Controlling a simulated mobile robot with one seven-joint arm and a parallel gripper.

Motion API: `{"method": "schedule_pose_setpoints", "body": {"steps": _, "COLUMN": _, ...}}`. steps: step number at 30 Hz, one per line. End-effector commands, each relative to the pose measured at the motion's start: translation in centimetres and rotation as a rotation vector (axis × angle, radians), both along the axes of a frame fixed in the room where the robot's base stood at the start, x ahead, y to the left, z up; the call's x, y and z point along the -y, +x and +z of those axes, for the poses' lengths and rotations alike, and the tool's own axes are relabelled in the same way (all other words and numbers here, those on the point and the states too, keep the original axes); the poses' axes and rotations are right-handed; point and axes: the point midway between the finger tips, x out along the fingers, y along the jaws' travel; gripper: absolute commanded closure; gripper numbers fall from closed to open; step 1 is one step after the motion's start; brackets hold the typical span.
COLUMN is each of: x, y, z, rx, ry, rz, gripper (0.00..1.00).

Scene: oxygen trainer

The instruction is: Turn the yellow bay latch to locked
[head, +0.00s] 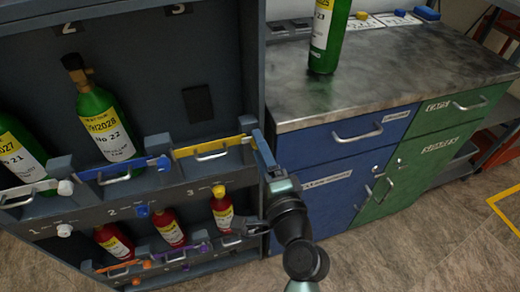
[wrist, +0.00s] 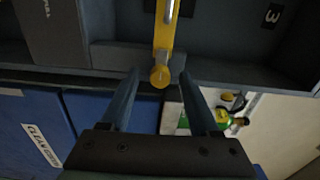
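The yellow bar (head: 208,148) with a metal handle runs across the front of bay 3. In the wrist view the yellow bar (wrist: 164,35) ends in a round yellow knob (wrist: 160,76). A separate yellow knob (head: 219,191) sits lower, beside the number 3. My gripper (head: 257,138) is at the bar's right end, where a finger hides the end knob in the head view. In the wrist view my gripper (wrist: 159,72) is open, with its fingertips on either side of the end knob. I cannot tell whether they touch it.
Bay 3 is empty. A green bottle (head: 108,125) stands in bay 2 behind a blue bar (head: 122,170). Another green bottle (head: 328,38) stands on the metal worktop (head: 400,70). Small red bottles (head: 169,229) sit below. Blue drawers (head: 340,145) are right of my gripper.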

Motion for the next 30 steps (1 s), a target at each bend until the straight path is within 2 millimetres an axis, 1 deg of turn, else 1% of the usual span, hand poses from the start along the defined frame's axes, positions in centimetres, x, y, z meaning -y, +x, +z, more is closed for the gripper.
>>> {"method": "schedule_pose_setpoints", "body": {"steps": 6, "x": 0.0, "y": -0.2, "z": 0.0, "rx": 0.0, "ry": 0.001, "rz": 0.0, "gripper": 0.38}}
{"method": "schedule_pose_setpoints", "body": {"steps": 10, "x": 0.4, "y": -1.2, "z": -0.1, "rx": -0.001, "ry": 0.001, "rz": -0.001, "gripper": 0.38}}
{"method": "schedule_pose_setpoints", "body": {"steps": 14, "x": 1.1, "y": -3.4, "z": -0.1, "rx": -0.002, "ry": 0.0, "rz": -0.002, "gripper": 0.38}}
{"method": "schedule_pose_setpoints", "body": {"steps": 18, "x": 2.1, "y": -6.4, "z": -0.2, "rx": -0.003, "ry": 0.001, "rz": -0.002, "gripper": 0.38}}
{"method": "schedule_pose_setpoints", "body": {"steps": 24, "x": 3.3, "y": -10.0, "z": -0.1, "rx": -0.002, "ry": -0.001, "rz": -0.002, "gripper": 0.38}}
{"method": "schedule_pose_setpoints", "body": {"steps": 27, "x": 3.7, "y": -11.3, "z": -0.1, "rx": -0.002, "ry": 0.0, "rz": -0.002, "gripper": 0.38}}
{"method": "schedule_pose_setpoints", "body": {"steps": 30, "x": 3.9, "y": -12.0, "z": -0.1, "rx": -0.001, "ry": 0.0, "rz": -0.001, "gripper": 0.38}}
